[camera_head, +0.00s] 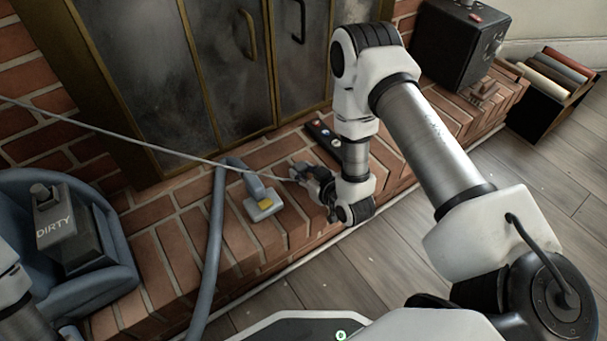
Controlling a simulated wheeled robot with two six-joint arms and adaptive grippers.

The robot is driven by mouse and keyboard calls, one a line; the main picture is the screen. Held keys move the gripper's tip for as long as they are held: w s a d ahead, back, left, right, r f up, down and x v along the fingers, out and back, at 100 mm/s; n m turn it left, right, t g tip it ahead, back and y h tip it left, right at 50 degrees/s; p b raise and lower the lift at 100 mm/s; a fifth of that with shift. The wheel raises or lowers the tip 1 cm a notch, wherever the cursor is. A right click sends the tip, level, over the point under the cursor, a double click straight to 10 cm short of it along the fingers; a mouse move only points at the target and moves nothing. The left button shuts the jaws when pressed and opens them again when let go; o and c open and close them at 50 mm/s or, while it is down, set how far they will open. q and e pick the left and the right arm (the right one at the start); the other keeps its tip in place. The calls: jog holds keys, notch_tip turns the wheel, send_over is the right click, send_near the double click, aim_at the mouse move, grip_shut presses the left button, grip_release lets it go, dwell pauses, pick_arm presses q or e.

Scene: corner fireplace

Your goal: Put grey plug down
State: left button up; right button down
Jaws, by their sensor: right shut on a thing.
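My right gripper (306,178) is low over the brick hearth, in front of the fireplace doors. It is shut on the grey plug (297,172), which is small and mostly hidden by the fingers. A thin grey cord (150,147) runs taut from the left edge of the picture to the plug. I cannot tell whether the plug touches the bricks. My left gripper is out of view; only a part of my left arm shows at the lower left.
A grey hose nozzle with a yellow tab (263,203) lies on the hearth (185,235) left of the gripper. A dark strip with coloured buttons (322,137) lies behind. The vacuum marked DIRTY (110,262) stands left. A black box (455,45) and a book crate (545,105) are right.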

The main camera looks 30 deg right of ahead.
jog(key=c, duration=0.8)
grip_release()
jog(key=shift+f, duration=0.15)
